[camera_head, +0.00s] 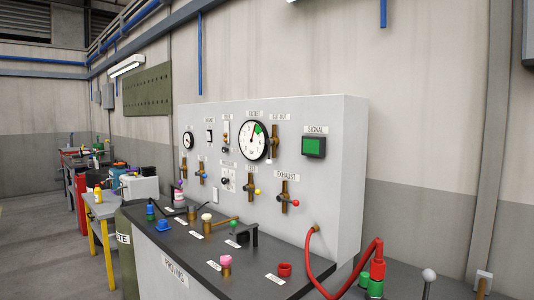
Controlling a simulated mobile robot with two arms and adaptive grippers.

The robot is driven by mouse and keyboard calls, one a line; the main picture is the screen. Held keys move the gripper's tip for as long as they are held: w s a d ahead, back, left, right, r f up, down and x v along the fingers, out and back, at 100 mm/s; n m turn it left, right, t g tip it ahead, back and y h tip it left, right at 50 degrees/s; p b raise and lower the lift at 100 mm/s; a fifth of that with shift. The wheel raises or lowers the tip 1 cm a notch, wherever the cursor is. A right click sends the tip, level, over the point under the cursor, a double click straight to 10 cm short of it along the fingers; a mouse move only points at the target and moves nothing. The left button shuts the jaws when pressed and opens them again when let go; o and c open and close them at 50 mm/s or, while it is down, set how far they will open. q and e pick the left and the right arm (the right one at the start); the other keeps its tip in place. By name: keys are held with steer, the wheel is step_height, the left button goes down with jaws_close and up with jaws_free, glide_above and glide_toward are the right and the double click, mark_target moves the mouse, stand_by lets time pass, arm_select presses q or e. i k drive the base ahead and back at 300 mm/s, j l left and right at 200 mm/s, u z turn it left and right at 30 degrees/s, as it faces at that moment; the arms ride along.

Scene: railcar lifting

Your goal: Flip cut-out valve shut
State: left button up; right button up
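The cut-out valve (274,143) is a small brass valve on the upper right of the grey panel front, under a label that appears to read CUT-OUT. It sits just right of the large round gauge (253,140). Its brass body stands upright; its lever position is too small to tell. Neither of my grippers is in view, and nothing is touching the valve.
Other brass valves, including the exhaust valve (284,199), sit lower on the panel. A green signal screen (314,146) is to the right. The dark bench (190,253) holds several fittings. A red hose (318,274) loops at the front right.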

mark_target(269, 142)
steer(key=i+j, duration=0.3)
steer(key=j, duration=0.2)
steer(key=i+j+z, duration=0.1)
steer(key=i+j, duration=0.15)
steer(key=j, duration=0.2)
steer(key=i+j, duration=0.25)
steer(key=j, duration=0.25)
steer(key=i+j+z, duration=0.15)
steer(key=i+j, duration=0.15)
steer(key=j, duration=0.2)
steer(key=i+j, duration=0.2)
steer(key=j, duration=0.3)
steer(key=i+j+z, duration=0.1)
steer(key=i+j, duration=0.15)
steer(key=j, duration=0.3)
steer(key=i+j, duration=0.2)
steer(key=j, duration=0.35)
steer(key=i+j+z, duration=0.1)
steer(key=i+j, duration=0.15)
steer(key=j, duration=0.3)
